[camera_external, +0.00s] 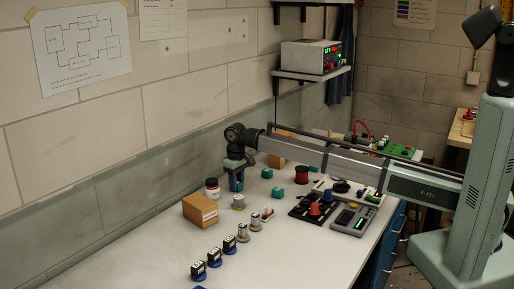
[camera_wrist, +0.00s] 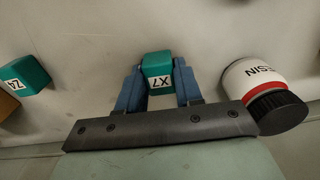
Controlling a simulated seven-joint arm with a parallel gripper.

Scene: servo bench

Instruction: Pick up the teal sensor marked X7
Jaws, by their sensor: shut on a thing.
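The teal sensor marked X7 (camera_wrist: 157,68) is a small block with a white label, seen in the wrist view between the blue fingers of my gripper (camera_wrist: 158,82). The fingers are shut on its two sides. In the external view my gripper (camera_external: 236,182) points down near the back of the bench, and the sensor between its fingers is hard to make out. I cannot tell whether the sensor touches the bench top. A second teal block marked Z4 (camera_wrist: 25,75) lies to the left in the wrist view, apart from my gripper.
A white jar with a black lid and "RESIN" label (camera_wrist: 250,80) stands close to the right finger in the wrist view. In the external view are a cardboard box (camera_external: 200,211), more teal blocks (camera_external: 277,193), a red spool (camera_external: 301,174) and several blue-based parts (camera_external: 214,257).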

